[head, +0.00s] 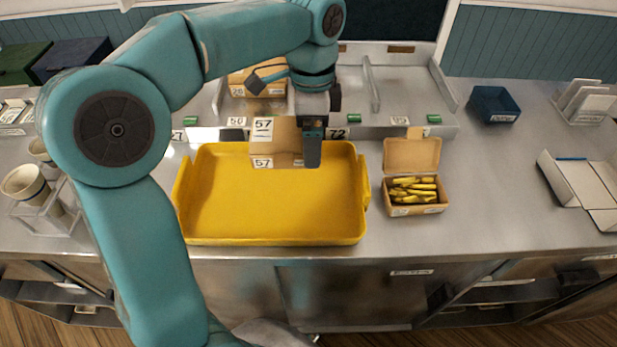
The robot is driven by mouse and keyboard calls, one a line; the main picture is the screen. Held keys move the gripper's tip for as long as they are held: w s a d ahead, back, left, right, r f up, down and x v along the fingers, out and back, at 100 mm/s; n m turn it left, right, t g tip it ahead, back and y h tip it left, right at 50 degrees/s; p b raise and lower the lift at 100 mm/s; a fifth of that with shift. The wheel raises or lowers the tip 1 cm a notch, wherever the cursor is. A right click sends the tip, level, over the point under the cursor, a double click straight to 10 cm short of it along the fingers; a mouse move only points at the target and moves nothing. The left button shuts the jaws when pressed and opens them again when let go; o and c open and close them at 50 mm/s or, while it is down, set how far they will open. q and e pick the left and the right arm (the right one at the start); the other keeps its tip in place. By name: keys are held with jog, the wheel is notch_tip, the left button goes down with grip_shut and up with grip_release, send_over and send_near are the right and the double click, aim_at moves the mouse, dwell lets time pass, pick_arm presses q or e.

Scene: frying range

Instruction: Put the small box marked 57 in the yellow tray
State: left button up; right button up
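The small cardboard box marked 57 (287,135) is over the far part of the yellow tray (215,205), right of its middle, with 57 on its top and front labels. My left gripper (308,140) reaches down from above and holds the box; a dark finger shows against its right side. The other finger is mostly hidden. The box overlaps the tray's far rim in the picture, and I cannot tell whether its underside touches the tray floor. The tray is otherwise empty. My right gripper is not in view.
An open box of yellow pieces (415,180) stands right of the tray. Behind are divided lanes with another cardboard box (260,80). A dark blue bin (494,104) and a white open carton (580,185) stand to the right. Cups (25,183) stand at the left.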

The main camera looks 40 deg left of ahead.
pick_arm(q)
jog(key=f, duration=0.6)
jog(key=shift+s+a, duration=0.1)
jog(key=shift+s, duration=0.1)
jog(key=shift+w+f, duration=0.15)
jog(key=shift+f, duration=0.2)
jog(key=f, duration=0.3)
jog(key=shift+s+f, duration=0.2)
jog(key=shift+f, duration=0.1)
jog(key=shift+w+f, duration=0.1)
jog(key=shift+f, duration=0.25)
jog(key=shift+w+f, duration=0.1)
jog(key=shift+w, duration=0.05)
jog(key=shift+s+b, duration=0.2)
jog(key=shift+b, duration=0.15)
jog(key=o, duration=0.8)
jog(key=shift+f, duration=0.1)
jog(key=shift+o, duration=0.5)
jog(key=shift+w, duration=0.2)
jog(key=r, duration=0.4)
jog(key=r+p, duration=0.1)
jog(key=r, duration=0.7)
jog(key=shift+w+a+r, duration=0.15)
jog(key=shift+w+a, duration=0.15)
jog(key=shift+w, duration=0.05)
